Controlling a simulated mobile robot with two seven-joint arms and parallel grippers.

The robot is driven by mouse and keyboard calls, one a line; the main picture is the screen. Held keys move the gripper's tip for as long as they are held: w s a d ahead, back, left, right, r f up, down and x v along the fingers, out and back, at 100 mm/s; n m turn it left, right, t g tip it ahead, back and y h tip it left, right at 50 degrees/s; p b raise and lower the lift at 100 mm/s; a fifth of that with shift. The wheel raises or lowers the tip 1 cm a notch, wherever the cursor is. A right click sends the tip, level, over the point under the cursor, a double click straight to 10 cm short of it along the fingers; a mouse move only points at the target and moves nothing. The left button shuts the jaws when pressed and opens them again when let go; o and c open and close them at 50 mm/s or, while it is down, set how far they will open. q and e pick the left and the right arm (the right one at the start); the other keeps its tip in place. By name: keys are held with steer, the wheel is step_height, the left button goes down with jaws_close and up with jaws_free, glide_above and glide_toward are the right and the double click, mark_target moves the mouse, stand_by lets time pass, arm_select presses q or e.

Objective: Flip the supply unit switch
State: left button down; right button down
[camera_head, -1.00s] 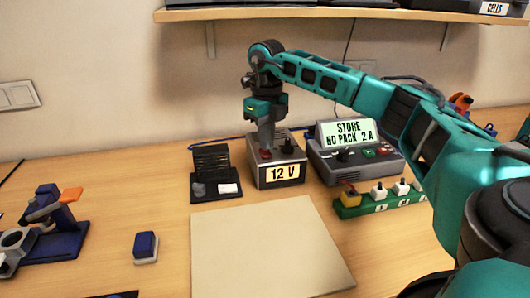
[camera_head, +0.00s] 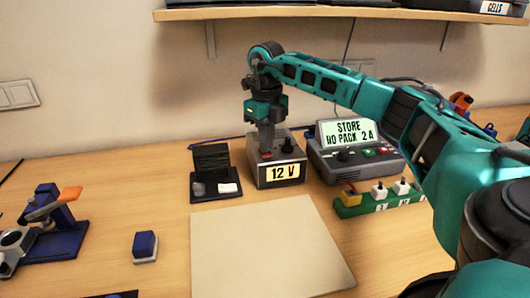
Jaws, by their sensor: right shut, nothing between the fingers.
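The supply unit (camera_head: 263,178) is a grey box with a yellow "12 V" label on its front, standing at the back middle of the table. A red part (camera_head: 266,156), which looks like its switch, shows on its top left, and a dark knob (camera_head: 287,146) is on its top right. My right gripper (camera_head: 266,150) points straight down over the red part, shut and empty. Its fingertips are at or just above the red part; I cannot tell whether they touch. The fingers partly hide the red part. My left gripper is not in view.
A grey unit with a lit "STORE NO PACK 2 A" screen (camera_head: 347,131) stands to the right. A green strip with plugs (camera_head: 351,209) lies before it. A black stand (camera_head: 212,161) is on the left. A pale mat (camera_head: 265,250) lies in front, bare.

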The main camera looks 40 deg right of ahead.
steer(key=shift+f, duration=0.35)
steer(key=shift+s+f+b, duration=0.1)
steer(key=shift+f+b, duration=0.2)
steer(key=shift+f, duration=0.05)
stand_by(0.3)
steer(key=shift+r+p, duration=0.9)
steer(key=shift+p, duration=0.05)
step_height(320, 180, up, 3)
steer(key=p, duration=0.2)
steer(key=shift+r+p, duration=0.15)
steer(key=shift+p, duration=0.25)
steer(key=shift+r, duration=0.95)
